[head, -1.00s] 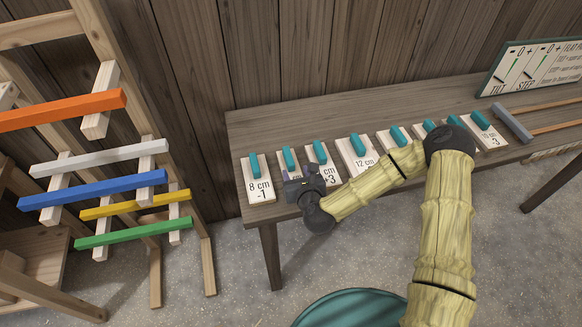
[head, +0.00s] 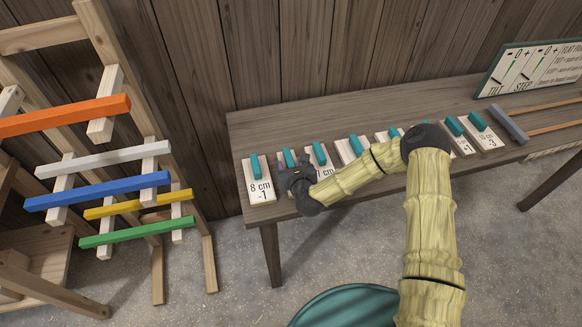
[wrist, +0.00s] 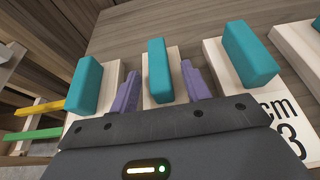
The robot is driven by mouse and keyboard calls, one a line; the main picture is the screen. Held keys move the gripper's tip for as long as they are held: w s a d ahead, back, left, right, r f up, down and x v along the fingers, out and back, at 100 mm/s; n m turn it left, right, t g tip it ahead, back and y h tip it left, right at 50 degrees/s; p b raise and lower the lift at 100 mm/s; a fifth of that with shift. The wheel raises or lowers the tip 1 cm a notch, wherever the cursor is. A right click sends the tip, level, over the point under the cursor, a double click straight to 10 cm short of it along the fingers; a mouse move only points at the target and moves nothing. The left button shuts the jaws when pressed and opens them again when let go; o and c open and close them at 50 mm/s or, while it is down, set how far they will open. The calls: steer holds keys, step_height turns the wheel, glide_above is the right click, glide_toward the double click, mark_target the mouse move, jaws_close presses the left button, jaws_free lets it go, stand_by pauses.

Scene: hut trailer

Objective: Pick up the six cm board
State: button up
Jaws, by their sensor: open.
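A row of pale wooden boards with teal handles lies on the bench. My gripper (head: 291,174) is over the second board from the left, whose label is hidden by it. In the wrist view my gripper (wrist: 160,78) is open, its two purple fingers on either side of that board's teal handle (wrist: 159,68), with gaps to both. I cannot read "6 cm" on any board, so I cannot tell from the label whether this is the six cm one. The leftmost board (head: 260,187) reads "8 cm -1".
The neighbouring handles stand close on both sides, left (wrist: 86,85) and right (wrist: 249,54). A wooden rack (head: 158,270) with coloured bars stands left of the bench (head: 290,120). A sign (head: 530,68) and a long-handled tool (head: 510,125) are at the right.

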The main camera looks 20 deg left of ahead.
mark_target(291, 163)
steer(key=shift+w+a+f, duration=0.1)
steer(key=shift+w, duration=0.1)
stand_by(0.4)
jaws_close()
step_height(291, 163, up, 10)
steer(key=shift+r+b, duration=0.1)
steer(key=shift+b, duration=1.05)
